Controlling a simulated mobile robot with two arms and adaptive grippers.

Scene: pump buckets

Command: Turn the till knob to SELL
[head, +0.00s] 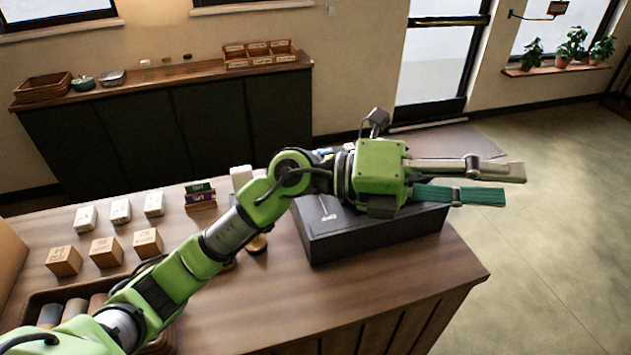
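The till appears to be the dark box (375,237) on the wooden counter, near its right end. A small light marking shows on its top left. My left arm reaches across the counter, and its wrist hides much of the till's top. I cannot make out the knob or a SELL label. My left gripper (511,184) points right, past the till's right side and above it in the picture. Its grey finger and teal-padded finger look apart, with nothing between them. My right gripper is not in view.
The wooden counter (400,292) is clear in front of the till. White boxes (120,211), brown boxes (106,251) and a tray with rolls (40,300) are at the left. A dark cabinet (220,120) stands by the back wall. Open floor (560,240) lies at right.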

